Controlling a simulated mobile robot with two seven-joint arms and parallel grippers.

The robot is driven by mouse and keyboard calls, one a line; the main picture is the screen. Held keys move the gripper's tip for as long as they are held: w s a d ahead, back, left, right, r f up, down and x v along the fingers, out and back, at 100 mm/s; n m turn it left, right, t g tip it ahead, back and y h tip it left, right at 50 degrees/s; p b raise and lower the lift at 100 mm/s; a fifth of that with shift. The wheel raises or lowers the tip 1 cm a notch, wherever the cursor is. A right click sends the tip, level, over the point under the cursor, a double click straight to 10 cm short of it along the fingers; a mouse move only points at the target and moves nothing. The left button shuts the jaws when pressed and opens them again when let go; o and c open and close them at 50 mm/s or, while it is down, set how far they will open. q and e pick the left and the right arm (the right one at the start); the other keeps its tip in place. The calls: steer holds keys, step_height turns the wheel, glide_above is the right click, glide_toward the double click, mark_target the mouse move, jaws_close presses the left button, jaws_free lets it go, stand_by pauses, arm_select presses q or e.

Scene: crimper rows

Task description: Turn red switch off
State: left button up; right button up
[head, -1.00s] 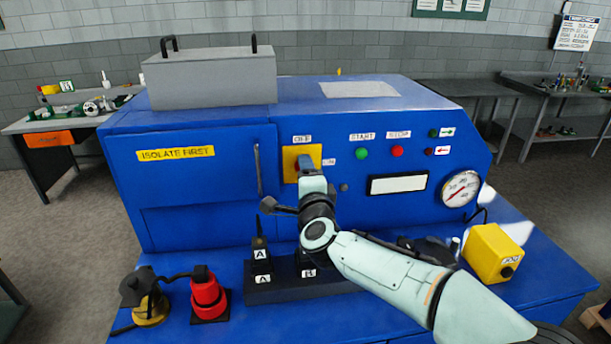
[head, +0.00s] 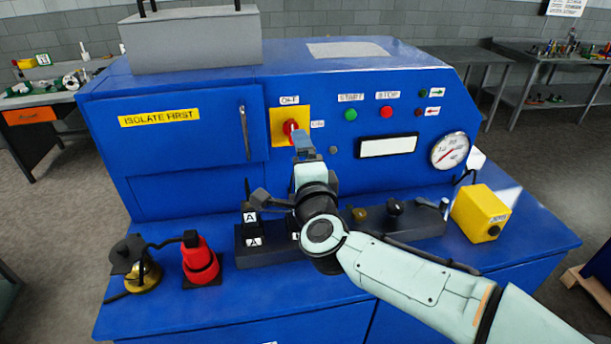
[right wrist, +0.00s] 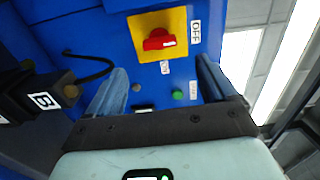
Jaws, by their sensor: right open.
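The red switch (head: 290,129) is a rotary knob on a yellow plate (head: 276,128) on the front of the blue machine. An OFF label sits above it and another label to its right. It also shows in the right wrist view (right wrist: 158,40), where its handle points toward the lower label rather than the OFF label. My right gripper (head: 301,145) is in front of and just below the knob, partly overlapping it in the head view. In the right wrist view its two fingers (right wrist: 160,85) are spread with nothing between them, and the knob lies beyond their tips. My left gripper is not in view.
Green START (head: 351,115) and red STOP (head: 387,112) buttons sit right of the knob, above a white display (head: 388,146). Below are a dark block row (head: 262,251), a red device (head: 199,262) and a yellow box (head: 481,213). A door handle (head: 245,132) is at left.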

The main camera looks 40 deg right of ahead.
steer(key=v, duration=0.4)
steer(key=shift+s+a, duration=0.25)
steer(key=shift+s, duration=0.1)
